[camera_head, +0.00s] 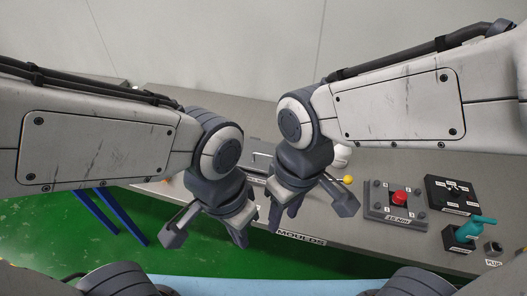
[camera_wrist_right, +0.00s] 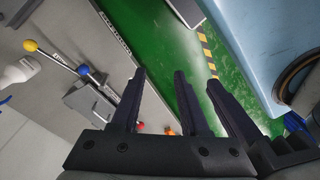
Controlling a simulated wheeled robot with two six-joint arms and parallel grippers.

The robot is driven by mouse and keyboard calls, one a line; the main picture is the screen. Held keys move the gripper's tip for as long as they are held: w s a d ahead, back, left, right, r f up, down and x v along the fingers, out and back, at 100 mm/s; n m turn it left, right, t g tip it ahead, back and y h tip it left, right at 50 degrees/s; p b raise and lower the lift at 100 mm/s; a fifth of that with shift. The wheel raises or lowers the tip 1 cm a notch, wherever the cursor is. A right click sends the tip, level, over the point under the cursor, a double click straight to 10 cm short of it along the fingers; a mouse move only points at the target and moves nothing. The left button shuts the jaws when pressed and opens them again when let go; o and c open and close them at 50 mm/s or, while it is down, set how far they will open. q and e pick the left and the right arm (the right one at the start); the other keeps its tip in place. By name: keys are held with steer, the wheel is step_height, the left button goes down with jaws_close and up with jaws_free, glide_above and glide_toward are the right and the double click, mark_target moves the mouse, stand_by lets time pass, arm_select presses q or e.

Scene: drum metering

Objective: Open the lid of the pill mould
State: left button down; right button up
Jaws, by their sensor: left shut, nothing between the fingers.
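My left gripper (camera_head: 242,240) is shut and empty, pointing down over the front edge of the bench in the head view. My right gripper (camera_head: 283,222) points down just right of it; its fingers look apart and empty in the right wrist view (camera_wrist_right: 176,82). A grey box (camera_wrist_right: 88,101) with a rod ending in yellow and blue balls lies left of the right fingers in the wrist view, apart from them. It seems to be the pill mould; my grippers largely cover that area in the head view, and its lid state is unclear.
A yellow ball (camera_head: 348,179) shows beside my right gripper. To the right are a panel with a red button (camera_head: 399,197), a black box (camera_head: 452,193) and a teal-handled device (camera_head: 467,230).

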steer(key=w+a+n+p, duration=0.1)
steer(key=w+a+n, duration=0.3)
steer(key=w, duration=1.1)
steer(key=n+t+h+p, duration=0.1)
steer(key=n, duration=0.2)
glide_toward(261, 154)
steer(key=f+p, duration=0.1)
steer(key=f, duration=0.1)
steer(key=f+p, duration=0.1)
steer(key=f, duration=0.1)
steer(key=w+f+p, duration=0.1)
steer(key=f, duration=0.1)
steer(key=shift+f, duration=0.1)
steer(key=shift+w+f, duration=0.1)
steer(key=shift+f, duration=0.65)
jaws_close()
